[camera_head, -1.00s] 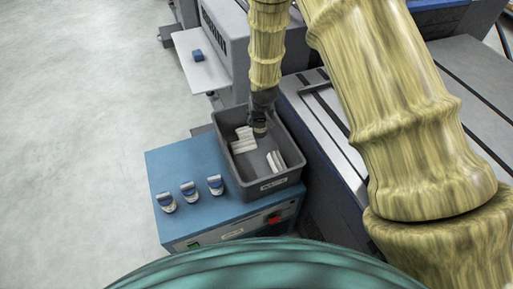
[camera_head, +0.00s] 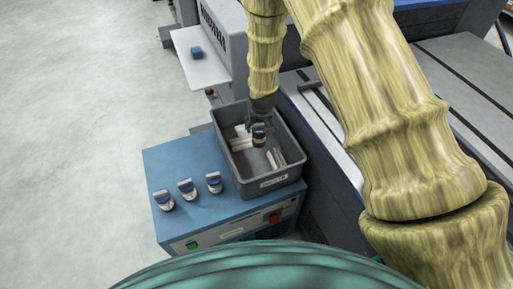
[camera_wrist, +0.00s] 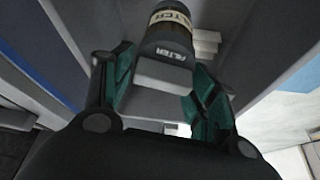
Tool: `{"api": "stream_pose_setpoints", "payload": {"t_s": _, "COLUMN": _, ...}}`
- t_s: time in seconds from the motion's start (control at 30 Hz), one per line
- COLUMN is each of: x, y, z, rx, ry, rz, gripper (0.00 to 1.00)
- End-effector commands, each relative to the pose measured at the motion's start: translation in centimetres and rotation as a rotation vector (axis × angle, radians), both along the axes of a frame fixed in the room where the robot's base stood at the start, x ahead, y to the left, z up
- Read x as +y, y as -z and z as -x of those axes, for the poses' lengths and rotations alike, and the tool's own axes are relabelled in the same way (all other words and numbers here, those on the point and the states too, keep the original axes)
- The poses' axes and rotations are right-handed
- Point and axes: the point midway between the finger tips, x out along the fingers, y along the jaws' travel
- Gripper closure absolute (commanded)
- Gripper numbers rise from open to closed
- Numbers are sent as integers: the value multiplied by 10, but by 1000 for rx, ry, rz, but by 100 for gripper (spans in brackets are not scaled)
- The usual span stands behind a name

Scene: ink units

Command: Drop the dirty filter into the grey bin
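The dirty filter (camera_head: 259,136) is a dark cylinder with a pale labelled band and a grey block at one end. It is inside the outline of the grey bin (camera_head: 278,182); I cannot tell if it touches the bin floor. In the wrist view the filter (camera_wrist: 168,42) lies between and beyond the fingertips. My gripper (camera_head: 262,118) is above it with its dark fingers spread. In the wrist view my gripper (camera_wrist: 160,85) shows teal pads apart on both sides of the filter, seemingly not clamped on it.
Several white blocks (camera_head: 240,141) lie in the bin. The bin stands on a blue cabinet (camera_head: 225,205) with several blue-and-white filter units (camera_head: 186,188) on its left. A grey machine (camera_head: 320,120) stands close on the right. Open floor lies left.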

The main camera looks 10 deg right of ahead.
Motion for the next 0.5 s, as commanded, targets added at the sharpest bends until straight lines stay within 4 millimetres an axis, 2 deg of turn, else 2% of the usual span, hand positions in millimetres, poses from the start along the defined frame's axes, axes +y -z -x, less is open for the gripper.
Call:
{"api": "stream_pose_setpoints", "payload": {"t_s": 0.33, "x": 0, "y": 0, "z": 0, "rx": 1, "ry": 0, "rz": 0, "gripper": 27}}
{"api": "stream_pose_setpoints", "payload": {"t_s": 0.5, "x": 0, "y": -6, "z": 2, "rx": 0, "ry": 0, "rz": 0, "gripper": 27}}
